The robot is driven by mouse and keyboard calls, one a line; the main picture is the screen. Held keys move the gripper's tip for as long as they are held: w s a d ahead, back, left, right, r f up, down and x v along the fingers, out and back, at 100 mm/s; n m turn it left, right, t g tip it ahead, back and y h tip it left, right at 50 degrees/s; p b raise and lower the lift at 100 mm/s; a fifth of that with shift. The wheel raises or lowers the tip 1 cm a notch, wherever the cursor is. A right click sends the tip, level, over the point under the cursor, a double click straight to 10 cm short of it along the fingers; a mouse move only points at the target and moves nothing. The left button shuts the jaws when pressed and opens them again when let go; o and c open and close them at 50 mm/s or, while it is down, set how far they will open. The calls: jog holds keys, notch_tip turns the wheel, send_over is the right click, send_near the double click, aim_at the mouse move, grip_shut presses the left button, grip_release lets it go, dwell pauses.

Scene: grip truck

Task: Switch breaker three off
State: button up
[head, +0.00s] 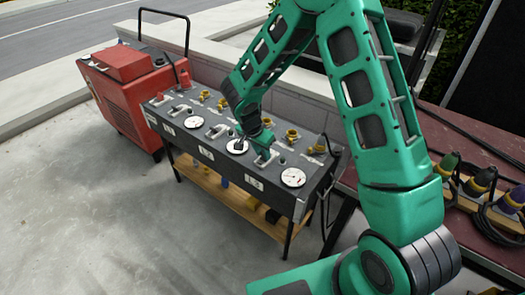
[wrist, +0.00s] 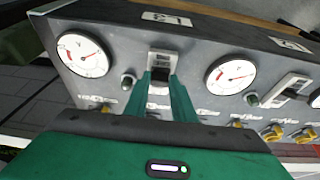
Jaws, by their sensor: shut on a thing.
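A dark breaker panel (head: 225,165) on a stand carries a row of breakers, round dials and labels. My gripper (head: 264,152) is at the breaker (head: 267,160) nearest the panel's right end, between two dials. In the wrist view, my gripper's green fingers (wrist: 161,84) are shut on the dark lever of that breaker (wrist: 163,57). A label that seems to read L3 upside down (wrist: 167,18) sits by this breaker. The fingers partly hide the lever, and I cannot tell its position.
Dials stand on both sides of the gripped breaker, left (wrist: 83,55) and right (wrist: 231,74). Another breaker (wrist: 291,89) is further right. Yellow connectors (head: 292,135) line the panel's back. A red machine (head: 125,95) stands left; a table with cables (head: 470,160) stands right.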

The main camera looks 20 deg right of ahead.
jog(key=shift+s+a+f+t+h, duration=0.2)
jog(key=shift+a+t+h, duration=0.2)
jog(key=shift+h, duration=0.2)
jog(key=shift+s+a+f+t+h, duration=0.15)
jog(key=shift+s+a+t+h, duration=0.1)
jog(key=shift+t+h, duration=0.25)
jog(key=o, duration=1.1)
jog(key=shift+c, duration=0.2)
jog(key=v, duration=1)
jog(key=shift+a, duration=0.3)
jog(key=shift+s+r, duration=0.1)
jog(key=shift+r, duration=0.1)
